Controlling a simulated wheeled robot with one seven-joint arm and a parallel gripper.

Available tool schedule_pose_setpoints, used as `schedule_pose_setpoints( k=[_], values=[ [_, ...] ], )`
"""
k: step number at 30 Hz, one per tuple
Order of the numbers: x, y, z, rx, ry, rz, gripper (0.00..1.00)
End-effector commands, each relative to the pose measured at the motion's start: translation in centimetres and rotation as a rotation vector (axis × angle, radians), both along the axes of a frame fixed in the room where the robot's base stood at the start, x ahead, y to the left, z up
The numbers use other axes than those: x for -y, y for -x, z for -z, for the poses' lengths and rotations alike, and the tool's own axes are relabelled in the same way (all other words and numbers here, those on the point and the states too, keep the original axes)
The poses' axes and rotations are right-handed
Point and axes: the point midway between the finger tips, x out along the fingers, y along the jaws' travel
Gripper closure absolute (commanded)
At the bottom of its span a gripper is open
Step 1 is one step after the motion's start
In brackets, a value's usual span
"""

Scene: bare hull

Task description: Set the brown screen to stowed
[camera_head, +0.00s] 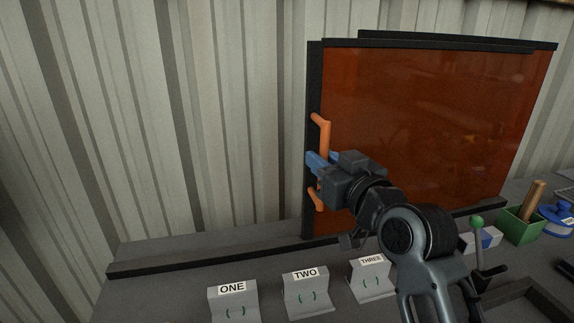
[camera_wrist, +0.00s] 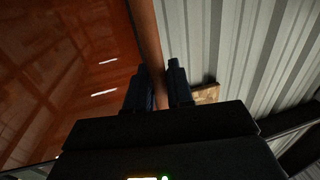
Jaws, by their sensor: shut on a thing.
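The brown screen (camera_head: 420,120) is a see-through, dark-framed panel standing upright at the back right of the bench in the head view. It also fills the left of the wrist view (camera_wrist: 60,70). An orange upright handle (camera_head: 324,140) is on its left edge; the handle also shows in the wrist view (camera_wrist: 147,40). My gripper (camera_head: 316,164) is shut on the handle, with a blue finger on it. In the wrist view my fingers (camera_wrist: 158,88) lie either side of the handle. My arm hides part of the screen's lower middle.
A dark rail (camera_head: 190,258) runs along the bench, clear to the left of the screen. In front stand grey holders marked ONE (camera_head: 233,302), TWO (camera_head: 306,292) and THREE (camera_head: 372,280). At right are a green-knobbed lever (camera_head: 478,245), a green box (camera_head: 520,226) and a blue object (camera_head: 557,218). A corrugated wall (camera_head: 200,120) stands behind.

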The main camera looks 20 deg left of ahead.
Motion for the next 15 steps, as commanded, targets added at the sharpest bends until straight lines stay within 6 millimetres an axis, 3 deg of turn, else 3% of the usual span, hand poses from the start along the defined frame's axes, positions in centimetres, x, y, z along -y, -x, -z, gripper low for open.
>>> schedule_pose_setpoints(
  k=[6, 15],
  values=[
    [1.62, -0.42, -0.06, 0.001, -0.002, 0.002, 1.00],
    [1.69, -0.45, -0.10, 0.002, -0.001, 0.002, 1.00]
  ],
)
